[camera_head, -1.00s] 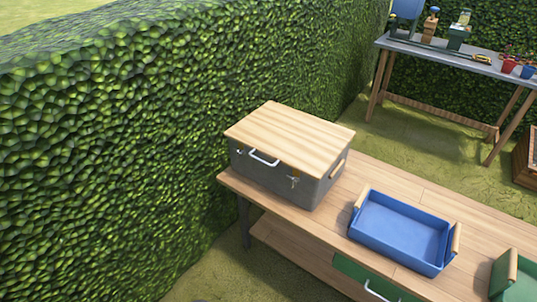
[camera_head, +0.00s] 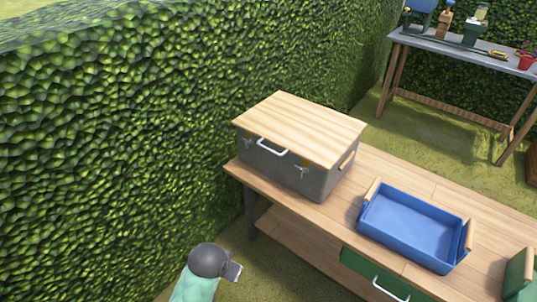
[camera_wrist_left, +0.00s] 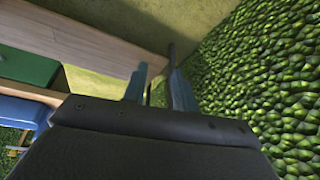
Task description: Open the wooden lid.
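The wooden lid (camera_head: 302,126) lies flat and closed on a grey box (camera_head: 290,172) at the left end of the bench. Part of my left arm shows at the bottom of the head view, in front of and below the bench, apart from the box. In the left wrist view my left gripper (camera_wrist_left: 157,80) has its two fingers apart with nothing between them. The lid is not in the wrist view. My right gripper is not in view.
The wooden bench (camera_head: 390,175) carries a blue tray (camera_head: 415,225) right of the box and a green tray (camera_head: 520,275) at the right edge. A green drawer (camera_head: 362,268) is under the bench top. A tall hedge (camera_head: 120,140) stands at left. A table (camera_head: 465,52) with tools stands behind.

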